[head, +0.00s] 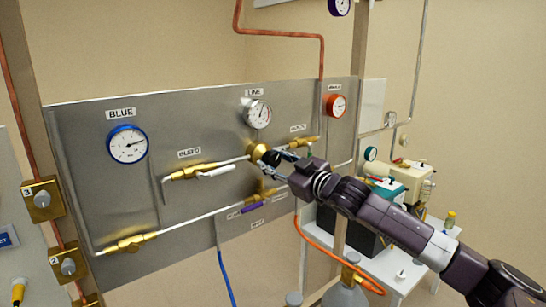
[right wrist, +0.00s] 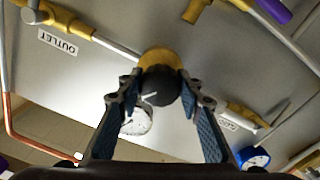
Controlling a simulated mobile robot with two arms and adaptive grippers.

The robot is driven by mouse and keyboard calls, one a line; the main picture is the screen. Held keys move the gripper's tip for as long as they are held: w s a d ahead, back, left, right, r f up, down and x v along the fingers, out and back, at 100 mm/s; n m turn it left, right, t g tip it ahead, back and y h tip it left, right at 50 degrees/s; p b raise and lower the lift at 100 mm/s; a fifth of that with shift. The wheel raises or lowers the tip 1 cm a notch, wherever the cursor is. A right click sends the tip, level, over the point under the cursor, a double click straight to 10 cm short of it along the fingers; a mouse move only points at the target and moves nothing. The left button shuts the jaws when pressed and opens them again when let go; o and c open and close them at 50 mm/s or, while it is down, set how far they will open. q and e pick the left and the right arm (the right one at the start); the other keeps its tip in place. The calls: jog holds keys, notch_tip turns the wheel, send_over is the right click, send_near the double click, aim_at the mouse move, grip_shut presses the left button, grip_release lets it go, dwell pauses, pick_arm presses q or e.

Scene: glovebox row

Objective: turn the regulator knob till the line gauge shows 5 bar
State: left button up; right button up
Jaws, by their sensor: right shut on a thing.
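The regulator knob (right wrist: 158,84) is dark and round with a white mark, on a brass regulator body (right wrist: 158,58). The brass body also shows on the grey panel in the head view (head: 257,150). My right gripper (right wrist: 158,93) is shut on the knob, one finger at each side. In the head view my right gripper (head: 283,157) hides most of the knob. The line gauge (head: 258,113) is a white dial under the LINE label, above the regulator. Its numbers are too small to read. It is partly hidden behind the knob in the right wrist view (right wrist: 136,121). My left gripper is out of view.
A blue-rimmed gauge (head: 127,144) and an orange-rimmed gauge (head: 336,105) flank the line gauge. A valve with a white handle (head: 215,171) and a purple-handled valve (head: 252,208) are close by. A white table (head: 378,272) with equipment stands to the right, below my right arm.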

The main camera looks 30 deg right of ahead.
jog(key=shift+r+n+p, duration=0.1)
jog(key=shift+n+p, duration=0.4)
jog(key=shift+n, duration=0.7)
jog(key=o, duration=1.2)
jog(key=shift+c, duration=0.2)
jog(key=shift+s+d+f, duration=0.15)
jog(key=shift+s+f, duration=0.05)
jog(key=shift+s, duration=0.7)
jog(key=s, duration=1)
jog(key=shift+d+r, duration=0.15)
jog(key=shift+d, duration=0.15)
